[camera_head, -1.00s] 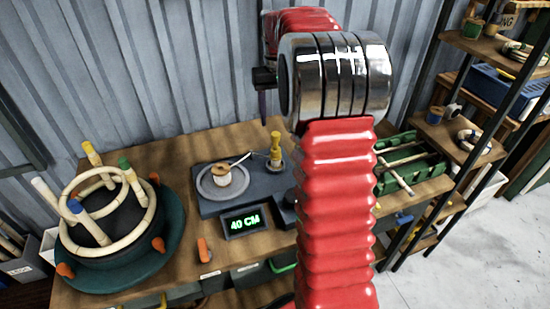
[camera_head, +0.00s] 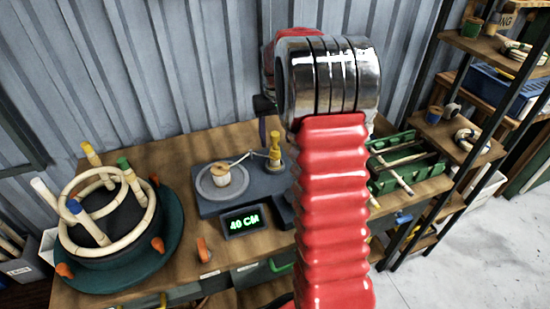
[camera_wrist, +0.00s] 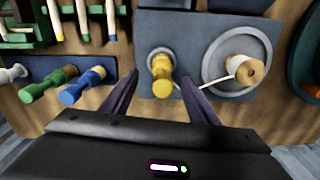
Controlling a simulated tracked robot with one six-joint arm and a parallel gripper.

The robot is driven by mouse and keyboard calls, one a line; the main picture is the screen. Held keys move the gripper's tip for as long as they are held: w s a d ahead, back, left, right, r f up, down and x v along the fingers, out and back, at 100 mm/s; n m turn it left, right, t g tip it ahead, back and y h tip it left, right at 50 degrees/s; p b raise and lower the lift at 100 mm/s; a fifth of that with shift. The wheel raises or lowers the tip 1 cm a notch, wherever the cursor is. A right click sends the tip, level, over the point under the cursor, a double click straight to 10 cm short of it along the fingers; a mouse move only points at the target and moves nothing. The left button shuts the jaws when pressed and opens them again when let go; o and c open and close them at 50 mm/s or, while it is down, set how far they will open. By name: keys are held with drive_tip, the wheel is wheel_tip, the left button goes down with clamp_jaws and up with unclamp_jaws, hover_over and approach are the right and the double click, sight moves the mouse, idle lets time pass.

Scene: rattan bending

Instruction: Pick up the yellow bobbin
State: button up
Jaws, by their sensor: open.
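The yellow bobbin (camera_head: 275,147) stands upright on the grey machine (camera_head: 212,203), at the right of its round plate. It also shows in the wrist view (camera_wrist: 162,76), near the middle and between my fingers. My gripper (camera_wrist: 152,90) is open, with one dark finger on each side of the bobbin in the picture; I cannot tell how far above it they are. In the head view my arm hides most of the gripper. A thin strand runs from the bobbin to a cream spool (camera_wrist: 244,73) on the round plate.
Green (camera_wrist: 46,84) and blue (camera_wrist: 83,86) bobbins sit on a dark block beside the machine. A green tray (camera_head: 405,165) with rods lies at the right. A rattan frame (camera_head: 105,205) stands on a green turntable at the left. A display (camera_head: 243,221) reads 40 CM.

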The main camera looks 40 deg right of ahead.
sight(275, 155)
drive_tip(key=shift+s+a+f, duration=0.1)
drive_tip(key=shift+a+f, duration=0.05)
drive_tip(key=shift+f, duration=1.15)
drive_tip(key=shift+a+f, duration=0.1)
drive_tip(key=shift+f, duration=1.2)
drive_tip(key=c, duration=1.2)
drive_tip(key=shift+r, duration=0.1)
wheel_tip(275, 155, up, 10)
drive_tip(key=shift+f, duration=0.15)
drive_tip(key=shift+s, duration=0.15)
